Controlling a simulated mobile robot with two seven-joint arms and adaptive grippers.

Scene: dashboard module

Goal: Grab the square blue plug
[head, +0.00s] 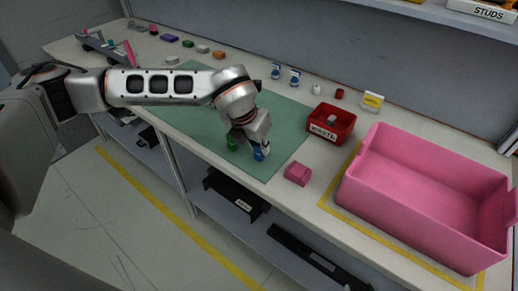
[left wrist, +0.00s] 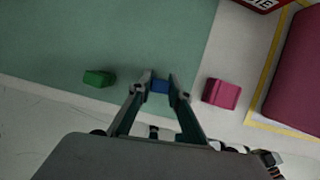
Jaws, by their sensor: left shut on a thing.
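The blue plug (left wrist: 160,86) is a small blue block between the fingers of my left gripper (left wrist: 160,88) in the left wrist view. In the head view the blue plug (head: 258,154) shows at the tip of my left gripper (head: 254,147), over the front part of the green mat (head: 272,168). The left gripper is shut on the blue plug. From these frames I cannot tell whether the plug still touches the mat. My right gripper is not in view.
A green block (head: 232,142) lies left of the gripper, a pink block (head: 298,173) right of it. A red WASTE bin (head: 345,112) and a large pink crate (head: 355,190) stand further right. Several small coloured blocks lie along the back left.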

